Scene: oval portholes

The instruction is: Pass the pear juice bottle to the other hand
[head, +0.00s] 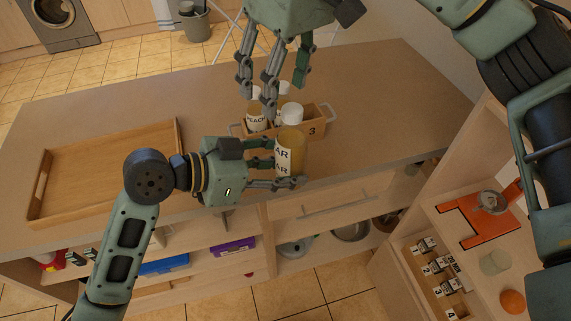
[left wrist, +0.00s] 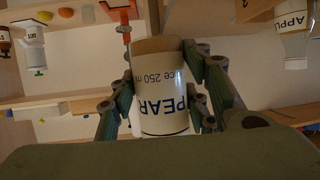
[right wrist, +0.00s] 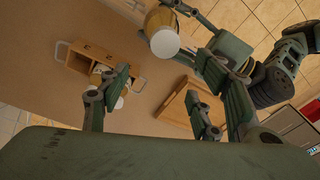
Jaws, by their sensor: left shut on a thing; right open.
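The pear juice bottle (head: 291,155) has a white label reading PEAR and a white cap. My left gripper (head: 282,163) is shut on it and holds it near the front edge of the counter, cap up. The label also shows upside down in the left wrist view (left wrist: 160,95). My right gripper (head: 272,88) is open and empty, above and behind the bottle, pointing down over the wooden caddy. In the right wrist view, the bottle's white cap (right wrist: 165,43) is at the top, beyond and apart from the right fingers (right wrist: 150,105).
A wooden caddy (head: 318,121) marked 3, with metal handles, holds bottles, one labelled PEACH (head: 257,120), right behind the pear bottle. A wooden tray (head: 110,172) lies at the counter's left. Shelves below hold small items. The counter's right part is clear.

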